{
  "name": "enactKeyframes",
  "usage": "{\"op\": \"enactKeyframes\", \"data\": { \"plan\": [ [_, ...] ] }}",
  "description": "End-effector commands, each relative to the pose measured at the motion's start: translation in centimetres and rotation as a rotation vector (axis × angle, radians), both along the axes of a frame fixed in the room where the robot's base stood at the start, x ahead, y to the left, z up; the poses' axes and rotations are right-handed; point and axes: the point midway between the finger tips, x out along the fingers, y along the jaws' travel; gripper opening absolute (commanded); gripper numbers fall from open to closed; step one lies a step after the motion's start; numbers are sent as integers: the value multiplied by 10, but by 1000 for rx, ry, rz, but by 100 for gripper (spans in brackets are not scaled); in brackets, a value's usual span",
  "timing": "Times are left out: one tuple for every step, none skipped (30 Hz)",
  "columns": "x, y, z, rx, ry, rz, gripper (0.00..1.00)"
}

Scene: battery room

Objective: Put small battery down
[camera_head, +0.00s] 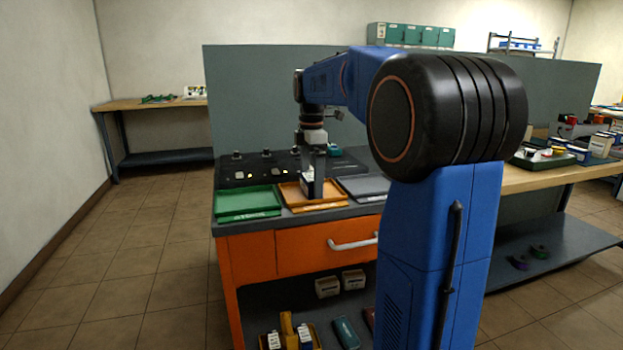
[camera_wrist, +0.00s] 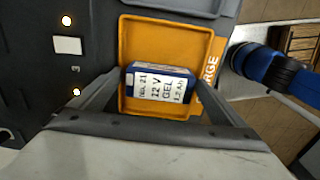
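The small battery (camera_wrist: 158,86) is dark blue with a white label reading "12 V GEL". In the wrist view it lies between the two fingers of my gripper (camera_wrist: 157,82), whose tips meet its two ends. The orange tray (camera_wrist: 170,30) is directly beneath it, and the battery is within the tray's outline. In the head view my gripper (camera_head: 312,180) points down over the orange tray (camera_head: 292,193), with the battery (camera_head: 307,181) low between the fingers. I cannot tell whether the battery's underside touches the tray floor.
A green tray (camera_head: 248,203) stands left of the orange one and a grey tray (camera_head: 362,187) right. A dark panel (camera_head: 250,172) with lights and knobs lies behind them, before a grey-green partition (camera_head: 250,90). Shelf below holds boxes (camera_head: 328,287).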

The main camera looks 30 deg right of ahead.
Motion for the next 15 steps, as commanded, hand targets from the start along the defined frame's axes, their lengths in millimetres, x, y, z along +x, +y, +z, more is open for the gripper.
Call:
{"op": "enactKeyframes", "data": {
  "plan": [
    [0,0,0,0,0,0,94],
    [0,0,0,0,0,0,94],
    [0,0,0,0,0,0,94],
    [0,0,0,0,0,0,94],
    [0,0,0,0,0,0,94],
    [0,0,1,0,0,0,94],
    [0,0,1,0,-1,0,94],
    [0,0,2,0,-1,0,94],
    [0,0,5,0,-1,0,94],
    [0,0,7,-1,-2,0,94],
    [0,0,10,0,-1,0,94],
    [0,0,15,0,-1,0,94],
    [1,0,19,-1,-2,0,94],
    [1,0,24,-1,-3,0,94],
    [1,0,31,-1,-2,0,94]
  ]
}}
